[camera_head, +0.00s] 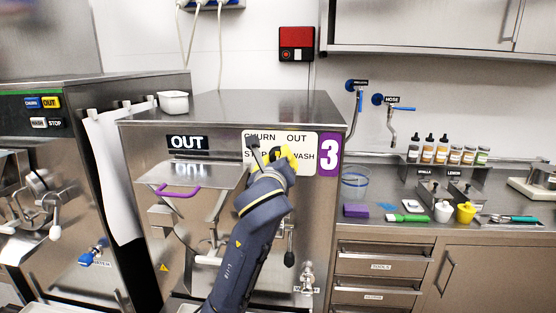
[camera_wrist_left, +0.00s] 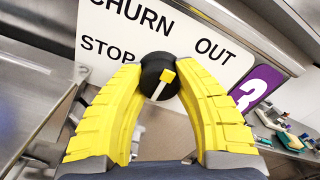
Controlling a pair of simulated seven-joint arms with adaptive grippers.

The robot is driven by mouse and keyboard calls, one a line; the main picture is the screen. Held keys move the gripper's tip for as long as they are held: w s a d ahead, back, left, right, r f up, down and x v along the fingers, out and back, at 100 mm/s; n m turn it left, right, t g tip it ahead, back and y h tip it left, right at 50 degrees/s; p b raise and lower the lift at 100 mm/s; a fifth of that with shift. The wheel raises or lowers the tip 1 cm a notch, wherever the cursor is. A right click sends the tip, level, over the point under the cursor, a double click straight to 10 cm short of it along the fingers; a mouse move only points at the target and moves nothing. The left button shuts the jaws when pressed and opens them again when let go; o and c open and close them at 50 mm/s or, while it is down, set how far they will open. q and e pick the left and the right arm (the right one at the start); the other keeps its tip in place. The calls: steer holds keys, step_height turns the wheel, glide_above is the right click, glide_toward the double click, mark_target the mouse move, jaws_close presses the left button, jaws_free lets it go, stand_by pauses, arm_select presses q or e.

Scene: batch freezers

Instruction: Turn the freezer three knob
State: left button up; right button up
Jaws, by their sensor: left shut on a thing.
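Freezer three (camera_head: 232,106) is a steel machine with a purple "3" label (camera_head: 329,154), which also shows in the left wrist view (camera_wrist_left: 254,88). Its white panel reads CHURN, OUT, STOP and WASH. In the head view the left gripper (camera_head: 281,158) covers most of the knob. My right gripper is not in view.
A steel hopper with a purple handle (camera_head: 178,191) juts out left of my arm. Another freezer (camera_head: 60,190) stands at the left. The counter at the right holds a clear container (camera_head: 355,183), a purple sponge (camera_head: 356,211) and several bottles (camera_head: 443,150).

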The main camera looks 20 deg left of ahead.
arm_select(q)
steer(key=shift+f+n, duration=0.2)
steer(key=shift+n, duration=0.3)
steer(key=o, duration=1)
steer(key=shift+w+d, duration=0.1)
steer(key=shift+c, duration=0.2)
steer(key=o, duration=0.4)
steer(key=shift+r, duration=0.1)
steer(key=s, duration=0.4)
steer(key=s+d, duration=0.1)
steer(key=s, duration=0.3)
steer(key=s+d, duration=0.1)
steer(key=s, duration=0.2)
steer(key=shift+s, duration=0.4)
